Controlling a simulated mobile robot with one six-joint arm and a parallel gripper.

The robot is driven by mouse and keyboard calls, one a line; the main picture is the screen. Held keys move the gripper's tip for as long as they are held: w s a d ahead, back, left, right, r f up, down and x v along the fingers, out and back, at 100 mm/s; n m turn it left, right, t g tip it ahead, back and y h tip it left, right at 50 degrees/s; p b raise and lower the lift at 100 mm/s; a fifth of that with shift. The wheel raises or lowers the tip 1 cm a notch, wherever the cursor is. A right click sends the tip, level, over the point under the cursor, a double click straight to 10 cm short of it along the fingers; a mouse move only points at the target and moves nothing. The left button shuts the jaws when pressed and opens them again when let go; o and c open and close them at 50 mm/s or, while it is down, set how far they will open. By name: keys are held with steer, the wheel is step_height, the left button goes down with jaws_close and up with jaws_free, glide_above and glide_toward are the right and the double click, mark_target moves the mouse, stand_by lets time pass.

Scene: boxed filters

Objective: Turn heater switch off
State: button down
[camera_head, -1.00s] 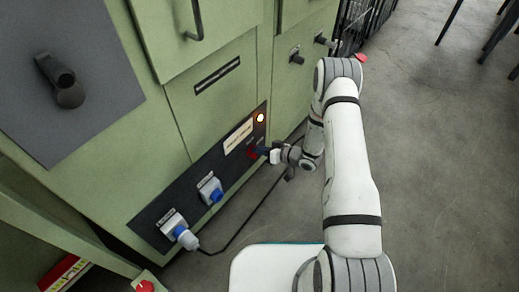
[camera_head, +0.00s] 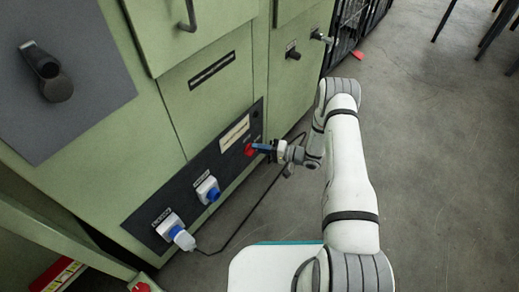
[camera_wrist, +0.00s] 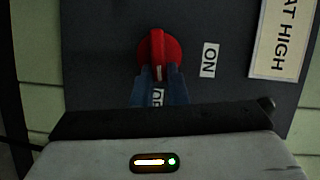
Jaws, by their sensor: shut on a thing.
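The heater switch is a red rotary knob (camera_wrist: 158,50) on a dark panel; it also shows in the head view (camera_head: 249,150). Its raised handle stands upright in the wrist view, its lower end pointing to the partly hidden "OFF" label (camera_wrist: 157,97). The "ON" label (camera_wrist: 209,60) is to the right. My gripper (camera_wrist: 159,76) has its blue fingers on either side of the handle's lower end, shut on it. In the head view my gripper (camera_head: 262,147) reaches the knob from the right. The lamp (camera_head: 256,114) above the knob is dark.
Two sockets with blue parts (camera_head: 207,190) sit lower left on the panel, one with a white plug (camera_head: 184,240). A black cable (camera_head: 240,222) runs from it along the floor. A label plate (camera_head: 235,132) is near the knob. The floor at right is open.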

steer(key=shift+w+a+f+m+y+b, duration=0.15)
steer(key=shift+m+y+b, duration=0.25)
steer(key=shift+m, duration=0.3)
steer(key=c, duration=1.4)
jaws_free()
steer(key=shift+c, duration=0.2)
steer(key=p+v, duration=0.2)
steer(key=v, duration=0.6)
steer(key=shift+f, duration=0.1)
